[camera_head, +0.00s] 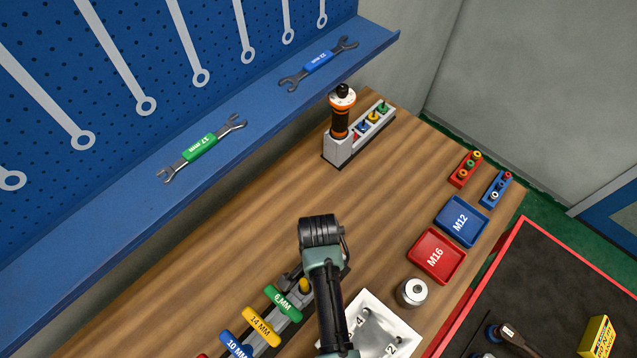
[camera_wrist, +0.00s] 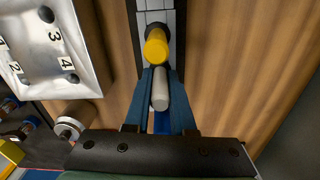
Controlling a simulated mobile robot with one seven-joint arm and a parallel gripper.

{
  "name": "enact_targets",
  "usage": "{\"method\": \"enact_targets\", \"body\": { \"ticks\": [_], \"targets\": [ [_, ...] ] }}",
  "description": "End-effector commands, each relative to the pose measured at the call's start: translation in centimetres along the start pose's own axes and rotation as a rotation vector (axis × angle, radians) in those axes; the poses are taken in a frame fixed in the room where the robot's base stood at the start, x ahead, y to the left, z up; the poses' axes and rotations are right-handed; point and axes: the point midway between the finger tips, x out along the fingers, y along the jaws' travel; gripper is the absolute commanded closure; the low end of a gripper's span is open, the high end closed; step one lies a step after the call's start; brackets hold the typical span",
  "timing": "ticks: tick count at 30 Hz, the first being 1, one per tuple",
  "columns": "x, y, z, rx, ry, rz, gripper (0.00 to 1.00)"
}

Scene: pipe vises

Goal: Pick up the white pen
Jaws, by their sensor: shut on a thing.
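The white pen (camera_wrist: 160,92) shows in the wrist view as a pale grey-white cylinder, seen nearly end-on. My gripper (camera_wrist: 160,76) has its two blue fingers closed on either side of it. A yellow-capped cylinder (camera_wrist: 156,47) stands just beyond the fingertips, at the end of a grey holder (camera_wrist: 154,17). In the head view the yellow cap (camera_head: 305,286) shows beside my arm. My arm hides the white pen and the fingertips there. I cannot tell whether the pen's lower end is clear of the holder.
Green (camera_head: 283,302), yellow (camera_head: 261,325) and blue (camera_head: 237,347) handles lie along the holder. A white numbered plate (camera_head: 404,334), a metal cylinder (camera_head: 412,292), a red M16 tray (camera_head: 437,256) and a blue M12 tray (camera_head: 461,221) are at right. Bare wood lies behind my arm.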

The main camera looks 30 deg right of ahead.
Motion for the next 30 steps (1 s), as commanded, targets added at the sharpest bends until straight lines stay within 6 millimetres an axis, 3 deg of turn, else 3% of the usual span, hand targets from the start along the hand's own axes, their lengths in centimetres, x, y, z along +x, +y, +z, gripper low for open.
{"method": "enact_targets", "body": {
  "ticks": [8, 21, 30],
  "targets": [
    [-0.5, 0.2, 0.1, -0.001, -0.003, 0.005, 1.00],
    [-8.0, 0.0, 0.0, -0.001, 0.000, 0.000, 1.00],
    [-9.9, 0.1, 0.0, 0.000, -0.002, 0.002, 1.00]
  ]
}}
